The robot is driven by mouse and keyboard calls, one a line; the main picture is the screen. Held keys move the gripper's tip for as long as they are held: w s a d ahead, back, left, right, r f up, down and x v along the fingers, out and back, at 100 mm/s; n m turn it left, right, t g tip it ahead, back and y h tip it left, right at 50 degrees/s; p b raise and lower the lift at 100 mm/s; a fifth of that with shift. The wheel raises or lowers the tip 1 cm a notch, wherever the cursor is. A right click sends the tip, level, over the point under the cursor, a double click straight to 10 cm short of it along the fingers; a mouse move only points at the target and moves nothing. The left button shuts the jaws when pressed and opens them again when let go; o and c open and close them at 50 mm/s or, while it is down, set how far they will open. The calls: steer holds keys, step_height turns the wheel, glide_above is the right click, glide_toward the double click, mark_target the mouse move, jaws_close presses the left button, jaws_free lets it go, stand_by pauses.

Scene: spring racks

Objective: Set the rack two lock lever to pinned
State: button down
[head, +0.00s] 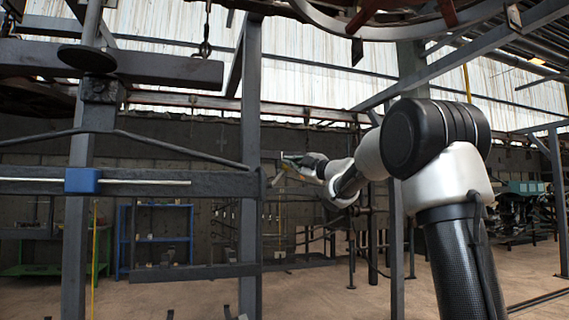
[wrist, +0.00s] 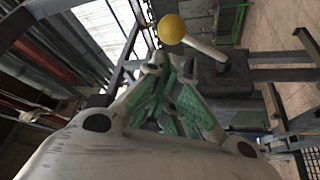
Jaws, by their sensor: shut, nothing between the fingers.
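The lock lever shows in the wrist view as a yellow ball knob (wrist: 172,29) on a pale grey shaft (wrist: 205,47). The shaft runs right to a dark block (wrist: 235,75) on the rack. My gripper (wrist: 171,66) has green-padded fingers and is shut with nothing held. Its tips are just below the knob and shaft in the picture; I cannot tell whether they touch. In the head view my gripper (head: 287,163) is beside the right end of the rack's dark crossbar (head: 215,184). The lever is too small there to make out clearly, and no rack number is readable.
A blue block (head: 82,181) sits on a rod along the crossbar. A dark upright post (head: 250,150) stands left of my gripper. A blue shelf (head: 155,240) is behind. Open floor (head: 330,290) lies below, and another post (head: 396,240) stands behind my arm.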

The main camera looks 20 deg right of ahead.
steer(key=v, duration=0.7)
steer(key=shift+s, duration=0.15)
steer(key=shift+f, duration=0.1)
